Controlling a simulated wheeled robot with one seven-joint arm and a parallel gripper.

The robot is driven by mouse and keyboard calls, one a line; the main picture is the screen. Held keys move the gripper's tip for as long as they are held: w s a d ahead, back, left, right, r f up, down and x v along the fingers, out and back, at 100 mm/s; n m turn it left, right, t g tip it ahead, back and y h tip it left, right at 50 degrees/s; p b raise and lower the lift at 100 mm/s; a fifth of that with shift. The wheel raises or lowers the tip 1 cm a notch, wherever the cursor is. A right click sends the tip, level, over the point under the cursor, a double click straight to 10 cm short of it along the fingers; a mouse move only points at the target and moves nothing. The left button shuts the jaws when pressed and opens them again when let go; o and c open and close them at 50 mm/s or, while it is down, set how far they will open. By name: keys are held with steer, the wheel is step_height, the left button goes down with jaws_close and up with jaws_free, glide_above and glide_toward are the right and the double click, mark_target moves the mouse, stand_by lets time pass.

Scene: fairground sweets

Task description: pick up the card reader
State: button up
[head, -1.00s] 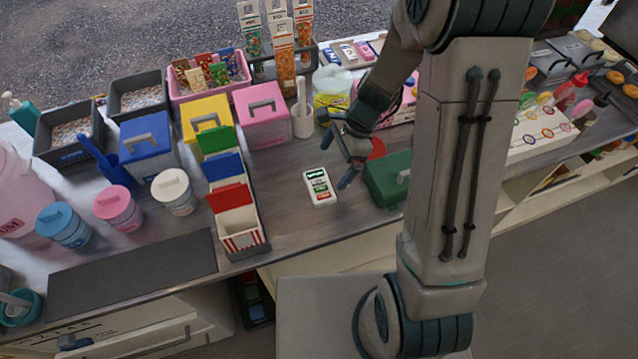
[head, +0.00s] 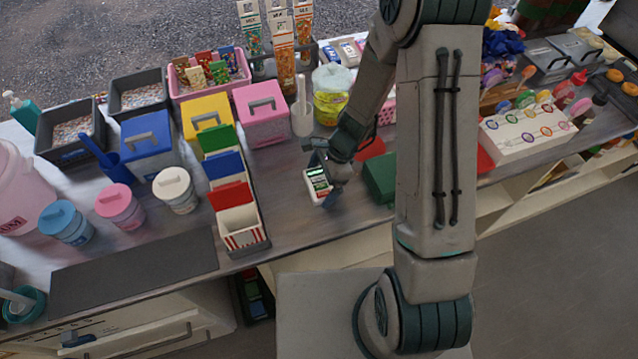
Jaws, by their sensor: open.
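The card reader (head: 315,183) is a small white device with a dark and green face. It lies on the counter in the middle of the head view, between the row of coloured boxes and the dark green box. My gripper (head: 324,178) is open and low over the card reader, with its fingers at the reader's upper and right parts. The gripper hides part of the reader's right side. I cannot tell whether the fingers touch it.
A dark green box (head: 379,180) stands close to the right of my gripper. Bare counter (head: 300,228) lies in front of the reader.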

steer(key=c, duration=0.8)
steer(key=shift+o, duration=0.2)
steer(key=shift+r, duration=0.15)
